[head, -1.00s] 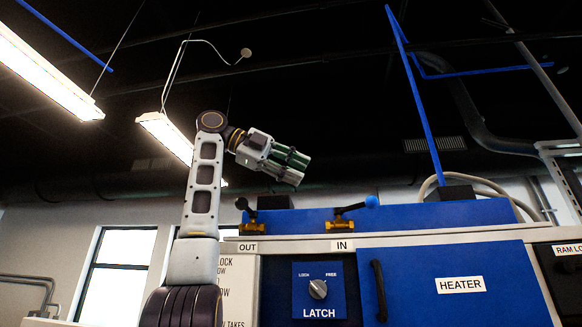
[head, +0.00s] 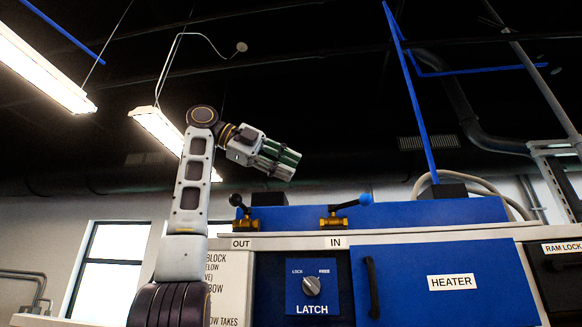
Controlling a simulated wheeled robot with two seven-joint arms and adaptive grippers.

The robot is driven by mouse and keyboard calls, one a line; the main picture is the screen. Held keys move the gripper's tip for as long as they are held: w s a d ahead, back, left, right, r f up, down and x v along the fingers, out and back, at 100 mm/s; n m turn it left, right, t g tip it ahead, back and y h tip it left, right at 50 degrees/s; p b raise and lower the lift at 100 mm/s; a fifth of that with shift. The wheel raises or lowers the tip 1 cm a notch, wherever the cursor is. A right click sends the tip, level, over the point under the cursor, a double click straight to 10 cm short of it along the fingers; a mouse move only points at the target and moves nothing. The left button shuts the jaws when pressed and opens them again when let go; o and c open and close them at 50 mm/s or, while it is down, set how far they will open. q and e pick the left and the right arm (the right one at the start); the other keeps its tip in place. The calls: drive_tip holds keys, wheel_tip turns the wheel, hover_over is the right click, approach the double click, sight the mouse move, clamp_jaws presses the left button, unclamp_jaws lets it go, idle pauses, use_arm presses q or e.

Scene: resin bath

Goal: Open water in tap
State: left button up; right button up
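Two brass taps sit on top of the machine in the head view. The tap above the OUT label (head: 246,224) has a dark ball-ended lever, and the tap above the IN label (head: 334,222) has a lever with a blue ball end (head: 366,199). My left gripper (head: 285,163) is raised above and between the taps, apart from both, pointing right and slightly down. Its fingers lie close together, but I cannot tell whether they are shut. Nothing shows held in it. My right gripper is not in view.
Below the taps are a blue latch panel with a knob (head: 312,286) and a blue heater door (head: 450,284) with a black handle (head: 372,287). A thin blue pipe (head: 412,95) rises behind the machine. The air around the gripper is clear.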

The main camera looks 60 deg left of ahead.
use_arm(q)
drive_tip(key=shift+w+d, duration=0.1)
drive_tip(key=shift+w, duration=0.05)
clamp_jaws()
drive_tip(key=w+n+y, duration=0.3)
drive_tip(key=w, duration=0.2)
drive_tip(key=w+n+g+y, duration=0.1)
drive_tip(key=w+n+y, duration=0.2)
drive_tip(key=w+y, duration=0.1)
drive_tip(key=w+n+g+y, duration=0.1)
drive_tip(key=w+n+y, duration=0.2)
drive_tip(key=w, duration=0.3)
drive_tip(key=shift+w+d+f+n, duration=0.1)
drive_tip(key=shift+w+d+n, duration=0.15)
drive_tip(key=shift+w+n, duration=0.05)
drive_tip(key=w+d+f+n+g+y, duration=0.3)
drive_tip(key=w+d+n+g+y, duration=0.2)
drive_tip(key=d, duration=0.3)
drive_tip(key=w+d+f+n+g+y, duration=0.4)
drive_tip(key=w+d+n+g+y, duration=0.1)
drive_tip(key=d+n+g+y, duration=0.2)
drive_tip(key=shift+w+d+f+n+g+y, duration=0.3)
drive_tip(key=shift+d+n+y, duration=0.1)
drive_tip(key=shift+d+n, duration=0.4)
drive_tip(key=shift+a, duration=0.1)
